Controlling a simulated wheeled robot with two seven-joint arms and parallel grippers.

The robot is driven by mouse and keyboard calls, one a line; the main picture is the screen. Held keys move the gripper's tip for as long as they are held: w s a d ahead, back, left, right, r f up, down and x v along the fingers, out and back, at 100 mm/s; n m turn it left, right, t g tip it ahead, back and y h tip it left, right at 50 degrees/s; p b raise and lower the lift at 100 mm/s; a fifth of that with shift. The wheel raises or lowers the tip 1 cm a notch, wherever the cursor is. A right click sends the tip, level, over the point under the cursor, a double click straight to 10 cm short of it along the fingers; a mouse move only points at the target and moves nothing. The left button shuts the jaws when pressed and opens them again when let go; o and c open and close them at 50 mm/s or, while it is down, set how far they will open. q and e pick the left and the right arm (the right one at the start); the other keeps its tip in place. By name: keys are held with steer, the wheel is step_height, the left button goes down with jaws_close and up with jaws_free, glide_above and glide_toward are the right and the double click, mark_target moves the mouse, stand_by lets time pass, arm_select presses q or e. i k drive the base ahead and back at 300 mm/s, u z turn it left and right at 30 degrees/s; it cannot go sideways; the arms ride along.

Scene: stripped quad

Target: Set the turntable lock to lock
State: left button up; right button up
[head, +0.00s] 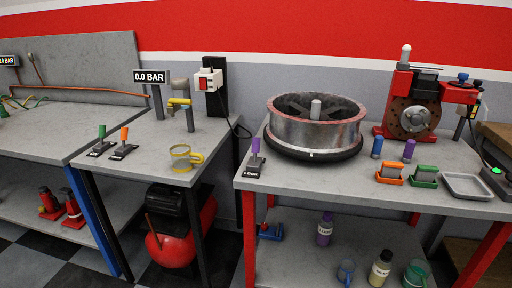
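The turntable lock (254,163) is a small lever with a purple handle on a dark base at the front left corner of the right-hand table. A plate on its front carries small lettering that seems to read LOCK. The handle points up and looks nearly upright; which setting it is in I cannot tell. Right of it stands the turntable (313,153), a round black base bearing a large metal wheel rim (312,134). Neither of my grippers is in view.
Orange (390,175) and green (425,177) blocks and a grey tray (466,186) lie at right. A black cable hangs near the lock.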

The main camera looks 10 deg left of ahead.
mark_target(256, 141)
steer(key=u, duration=2.1)
steer(key=i, duration=1.55)
steer(key=z, duration=2.95)
